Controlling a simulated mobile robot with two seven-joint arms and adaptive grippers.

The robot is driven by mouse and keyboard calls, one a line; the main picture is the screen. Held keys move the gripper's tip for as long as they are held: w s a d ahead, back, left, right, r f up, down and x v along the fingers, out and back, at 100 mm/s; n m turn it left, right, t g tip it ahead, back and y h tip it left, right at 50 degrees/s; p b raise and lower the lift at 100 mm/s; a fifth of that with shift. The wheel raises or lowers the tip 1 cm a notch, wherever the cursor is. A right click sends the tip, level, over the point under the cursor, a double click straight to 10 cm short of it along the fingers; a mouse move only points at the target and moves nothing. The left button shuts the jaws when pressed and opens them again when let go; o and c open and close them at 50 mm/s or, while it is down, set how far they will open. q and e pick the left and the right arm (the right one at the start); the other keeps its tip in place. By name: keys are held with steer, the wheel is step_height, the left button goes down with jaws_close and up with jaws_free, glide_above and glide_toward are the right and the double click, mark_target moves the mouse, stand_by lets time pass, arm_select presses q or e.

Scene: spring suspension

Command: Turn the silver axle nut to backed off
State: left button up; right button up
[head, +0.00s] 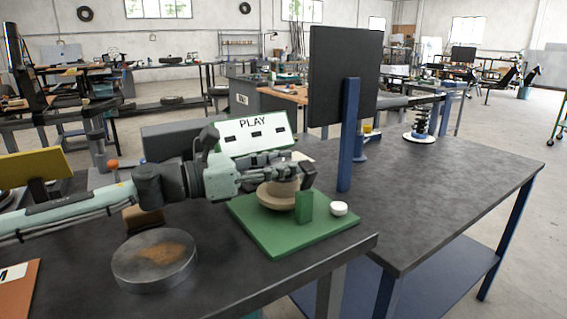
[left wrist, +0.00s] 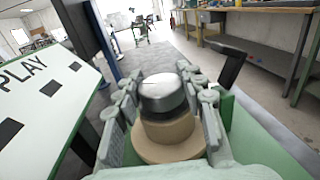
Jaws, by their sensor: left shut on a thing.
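The silver axle nut (left wrist: 162,92) is a round, shiny cap on top of a tan stepped hub (left wrist: 168,140) in the left wrist view. The hub (head: 277,197) also shows in the head view, standing on a green base plate (head: 285,243). My left gripper (head: 298,175) reaches in from the left over the hub, with its fingers on both sides of the nut. In the left wrist view the left gripper (left wrist: 166,102) is shut on the nut. In the head view the fingers mostly hide the nut. My right gripper is not in view.
A green block (head: 304,207) and a white round knob (head: 339,209) are at the plate's near right. A white PLAY board (head: 255,136) stands just behind. A dark screen on a blue post (head: 349,135) is to the right. A round metal tin (head: 154,262) lies front left.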

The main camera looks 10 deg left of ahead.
arm_select(q)
steer(key=n+t+y, duration=0.2)
steer(key=shift+s+r+t, duration=0.1)
steer(key=shift+r+t, duration=0.05)
steer(key=shift+t, duration=0.15)
steer(key=n+t+y, duration=0.1)
steer(key=y, duration=0.1)
steer(key=n+t+y, duration=0.1)
steer(key=n+y, duration=0.1)
steer(key=shift+d+f+t, duration=0.1)
steer(key=shift+f+t, duration=0.1)
steer(key=shift+t, duration=0.1)
steer(key=shift+n+t+y, duration=0.5)
steer(key=shift+n+y, duration=0.4)
steer(key=shift+y, duration=0.7)
steer(key=o, duration=1.2)
steer(key=shift+v, duration=3.7)
